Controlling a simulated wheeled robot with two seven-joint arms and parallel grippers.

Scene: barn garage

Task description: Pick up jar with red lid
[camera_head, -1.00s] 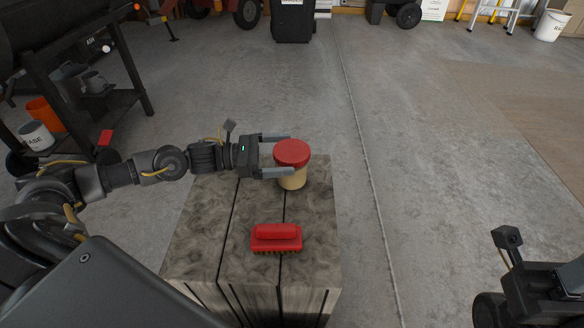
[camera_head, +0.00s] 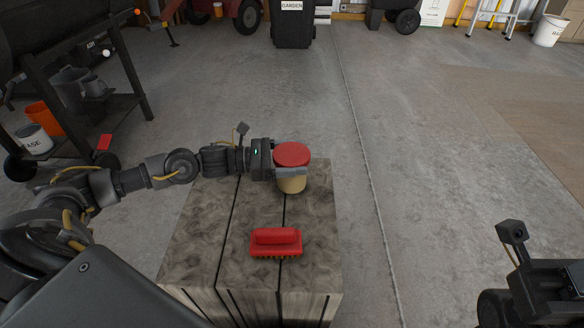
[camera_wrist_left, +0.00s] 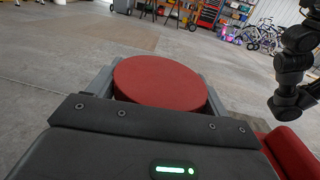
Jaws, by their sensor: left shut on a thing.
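The jar (camera_head: 291,184) has a red lid (camera_head: 292,153) and a tan body. It stands upright near the far end of the grey block-like stand (camera_head: 225,235). My left gripper (camera_head: 291,172) reaches in from the left and is shut on the jar, with a finger across its side just under the lid. In the left wrist view the red lid (camera_wrist_left: 160,82) sits between the two fingers. The lower part of the jar is hidden there. My right gripper is not clearly visible; only part of the right arm (camera_head: 545,290) shows at the lower right.
A red brush (camera_head: 276,241) lies on the stand nearer to me, apart from the jar. A dark shelf cart (camera_head: 100,100) with buckets stands at the left. A black bin (camera_head: 293,22) stands at the back. The concrete floor to the right is clear.

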